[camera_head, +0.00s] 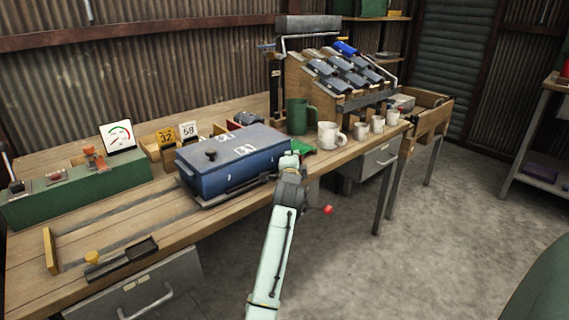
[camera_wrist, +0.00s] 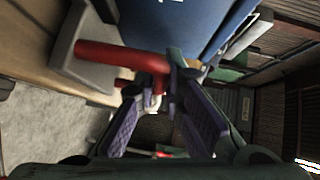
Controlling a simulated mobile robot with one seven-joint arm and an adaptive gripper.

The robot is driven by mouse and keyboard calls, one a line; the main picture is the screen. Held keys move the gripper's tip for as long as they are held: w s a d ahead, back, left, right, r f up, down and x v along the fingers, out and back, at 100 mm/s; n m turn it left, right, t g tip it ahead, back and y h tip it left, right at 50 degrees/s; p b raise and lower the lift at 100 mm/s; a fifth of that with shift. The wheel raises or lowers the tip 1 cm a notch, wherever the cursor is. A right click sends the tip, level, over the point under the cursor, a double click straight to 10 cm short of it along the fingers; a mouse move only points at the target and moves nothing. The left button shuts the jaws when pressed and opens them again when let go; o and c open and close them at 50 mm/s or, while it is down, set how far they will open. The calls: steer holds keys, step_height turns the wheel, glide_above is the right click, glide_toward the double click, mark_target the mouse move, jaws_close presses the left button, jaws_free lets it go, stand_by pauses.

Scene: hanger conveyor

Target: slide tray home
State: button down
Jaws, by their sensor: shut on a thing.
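A large blue box (camera_head: 230,165) with a dark knob on its lid sits on a thin dark tray-like base (camera_head: 238,188) on the bench. My gripper (camera_head: 290,160) is at the box's right end, its fingertips small and partly hidden in the head view. In the wrist view my gripper (camera_wrist: 165,84) is shut on a red handle (camera_wrist: 115,54), which runs to a grey plate (camera_wrist: 72,62) beside the blue box (camera_wrist: 195,25). A dark shallow tray (camera_head: 125,258) with a yellow knob lies at the bench's front left.
A green control box (camera_head: 75,190) stands at the left. A green mug (camera_head: 298,118) and white mugs (camera_head: 330,136) stand right of the blue box, before a wooden rack (camera_head: 310,85). A red ball knob (camera_head: 327,210) shows beside my arm.

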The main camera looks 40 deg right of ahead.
steer(key=shift+d+f, duration=0.1)
steer(key=shift+d, duration=0.15)
steer(key=shift+d+r, duration=0.1)
steer(key=shift+r, duration=0.1)
steer(key=c, duration=2)
jaws_free()
steer(key=shift+d+f, duration=0.15)
steer(key=shift+d, duration=0.05)
steer(key=shift+o, duration=0.2)
steer(key=shift+a, duration=0.2)
steer(key=shift+s+a, duration=0.2)
steer(key=shift+s, duration=0.1)
steer(key=v, duration=1.1)
